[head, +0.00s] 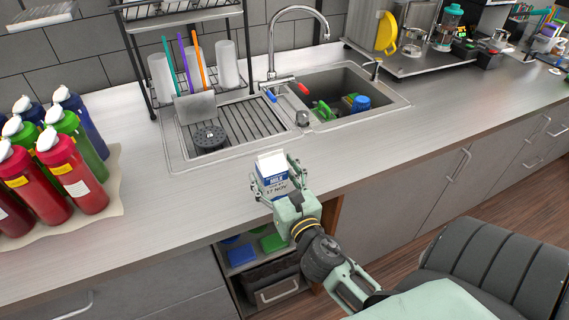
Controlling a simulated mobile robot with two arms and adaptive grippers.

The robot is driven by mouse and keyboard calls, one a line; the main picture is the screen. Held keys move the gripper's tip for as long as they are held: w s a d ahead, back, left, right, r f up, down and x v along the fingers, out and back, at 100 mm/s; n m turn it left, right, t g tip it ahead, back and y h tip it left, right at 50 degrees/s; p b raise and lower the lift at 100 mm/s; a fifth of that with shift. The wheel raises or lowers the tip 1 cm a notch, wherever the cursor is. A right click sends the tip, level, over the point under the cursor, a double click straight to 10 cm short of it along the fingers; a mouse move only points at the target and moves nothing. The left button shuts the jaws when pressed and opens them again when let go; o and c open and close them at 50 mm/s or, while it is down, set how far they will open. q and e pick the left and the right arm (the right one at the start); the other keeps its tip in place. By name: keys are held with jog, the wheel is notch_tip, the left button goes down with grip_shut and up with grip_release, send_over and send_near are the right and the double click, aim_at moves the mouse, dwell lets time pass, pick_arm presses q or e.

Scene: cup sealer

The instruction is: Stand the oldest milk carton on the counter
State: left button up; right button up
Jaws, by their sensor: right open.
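A small white and blue milk carton (272,164) marked "MILK" and "17 NOV" is upright at the counter's front edge, just in front of the sink. My right gripper (277,180) is open, with its fingers on either side of the carton. The gripper hides the carton's lower part, so I cannot tell whether its base touches the counter (185,205). No other milk carton is in sight. My left gripper is out of view.
Red, green and blue bottles (75,165) crowd the counter at left. A sink (345,95) with a tap and a dish rack (195,80) lie behind the carton. An open compartment (262,262) with colored boxes is below. The counter is clear on both sides of the carton.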

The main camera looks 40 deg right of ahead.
jog(key=b+v, duration=0.4)
jog(key=v, duration=0.6)
jog(key=s+a+f+m+g+y, duration=0.1)
jog(key=s+a+f+m+g, duration=0.3)
jog(key=f, duration=0.9)
jog(key=f+m+g+y, duration=0.15)
jog(key=f+m, duration=0.45)
jog(key=f, duration=0.8)
jog(key=s+a+f+m+g+y, duration=0.1)
jog(key=s+f+m+g, duration=0.3)
jog(key=f, duration=0.9)
jog(key=s+f+m+g, duration=0.7)
jog(key=s+f+m, duration=1)
jog(key=s+f, duration=0.4)
jog(key=shift+s+a, duration=0.5)
jog(key=shift+s, duration=0.65)
jog(key=shift+f+y, duration=0.1)
jog(key=shift+y, duration=0.15)
